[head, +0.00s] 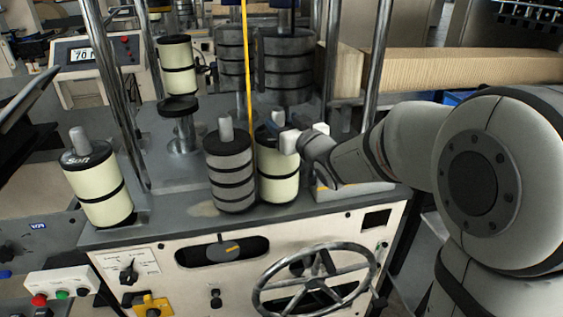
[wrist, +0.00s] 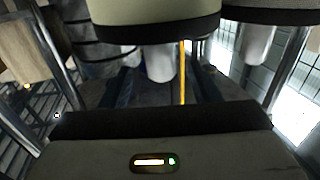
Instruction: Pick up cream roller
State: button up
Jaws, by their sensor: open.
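A cream roller (head: 279,182) with black bands stands upright on the machine deck, right of a grey roller (head: 230,175). My gripper (head: 278,122) is at its top end, reaching in from the right and hiding part of the top. In the wrist view a cream roller (wrist: 155,12) with a black end band fills the top edge, and its pale pin (wrist: 160,65) points toward the gripper. The jaws (wrist: 160,92) are open and apart; I cannot tell whether they touch the pin. Other cream rollers stand at the left (head: 98,192) and on a pedestal (head: 177,66).
Large dark grey rollers (head: 287,68) stand behind. Chrome posts (head: 373,60) and a thin yellow rod (head: 247,70) rise close to the gripper. A handwheel (head: 315,285) is on the front panel.

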aim_at(281, 119)
jog(key=p+x, duration=0.1)
jog(key=x, duration=0.3)
jog(key=shift+w+a+f, duration=0.1)
grip_shut()
dwell(0.5)
dwell(0.8)
